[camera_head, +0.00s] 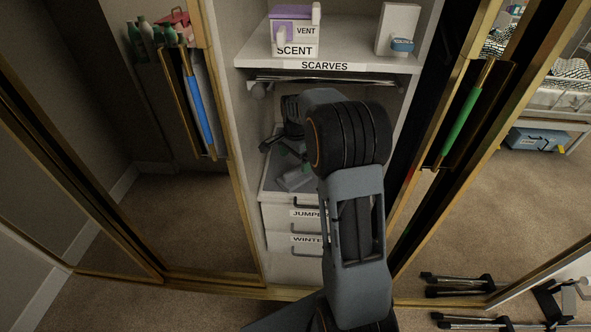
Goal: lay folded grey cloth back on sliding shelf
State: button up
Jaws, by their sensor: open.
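My arm reaches into the open middle bay of the wardrobe. My gripper (275,148) is small and dark in the view, left of my wrist. It is open, over the surface above the drawers. A small grey piece that looks like the folded grey cloth (296,179) lies on that surface, below and right of the gripper. I cannot tell whether they touch. The surface, perhaps the sliding shelf (268,185), sits on top of the drawers. My arm hides its right part.
Above is a fixed shelf labelled SCARVES (325,66) with boxes, and a metal rail (310,80) under it. Drawers labelled JUMPERS and WINTER (305,240) are below. Gold-framed mirrored doors (190,90) with blue and green handles flank the bay. Carpet shows in front.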

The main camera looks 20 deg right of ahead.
jog(key=s+a+r+n+t, duration=0.1)
jog(key=s+a+r+n, duration=0.1)
jog(key=s+n, duration=0.3)
jog(key=s+a+r+n+t, duration=0.1)
jog(key=s+a+r+n, duration=0.1)
jog(key=s+a+n, duration=0.3)
jog(key=s+a+r+n+t, duration=0.1)
jog(key=s+a+r+n, duration=0.1)
jog(key=s, duration=0.9)
jog(key=a+n, duration=0.1)
jog(key=n, duration=0.1)
jog(key=shift+s+a+n, duration=0.25)
jog(key=shift+s+n, duration=0.1)
jog(key=shift+n, duration=0.05)
jog(key=shift+r, duration=0.1)
